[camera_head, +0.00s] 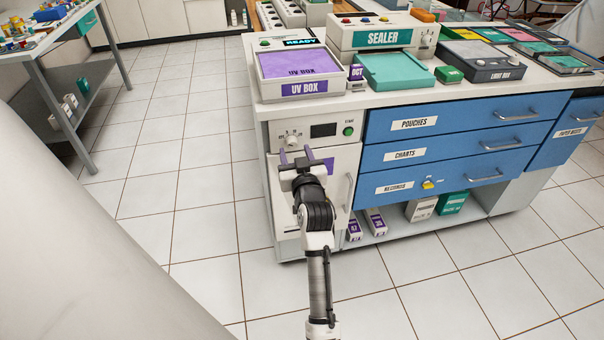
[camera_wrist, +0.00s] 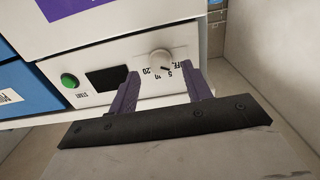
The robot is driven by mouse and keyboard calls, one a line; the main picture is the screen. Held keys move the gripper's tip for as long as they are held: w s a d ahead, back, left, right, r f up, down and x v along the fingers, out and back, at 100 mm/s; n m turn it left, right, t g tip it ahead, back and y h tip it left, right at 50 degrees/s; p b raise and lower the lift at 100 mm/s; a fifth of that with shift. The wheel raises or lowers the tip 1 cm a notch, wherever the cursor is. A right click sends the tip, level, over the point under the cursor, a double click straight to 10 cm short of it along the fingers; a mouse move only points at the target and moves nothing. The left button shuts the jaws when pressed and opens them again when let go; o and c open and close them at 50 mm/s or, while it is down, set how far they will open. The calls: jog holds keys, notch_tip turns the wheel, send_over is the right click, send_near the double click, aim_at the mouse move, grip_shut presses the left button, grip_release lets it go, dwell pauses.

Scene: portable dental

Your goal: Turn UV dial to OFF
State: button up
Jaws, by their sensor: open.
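The UV dial (camera_head: 291,140) is a small white round knob on the grey-white control panel at the upper left of the cabinet front. In the wrist view the dial (camera_wrist: 160,62) shows upside down, with marks including 20, 10, 5 and OFF around it. Its exact pointer setting is too small to tell. My gripper (camera_head: 296,153) has purple fingers and is open in front of the panel, just below the dial. In the wrist view the two fingers (camera_wrist: 164,80) stand apart on either side of the dial's lower view, with nothing between them. They appear short of the knob.
A dark display (camera_head: 323,130) and a green start button (camera_head: 348,131) sit right of the dial. The white door (camera_head: 342,165) with a vertical handle is below. The UV box (camera_head: 300,66) stands on the counter above. Blue drawers (camera_head: 450,118) are to the right. Floor at left is clear.

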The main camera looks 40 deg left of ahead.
jog(key=b+v, duration=0.1)
jog(key=v, duration=1)
jog(key=shift+s+d+b, duration=0.25)
jog(key=shift+d+b, duration=0.05)
jog(key=shift+d, duration=0.05)
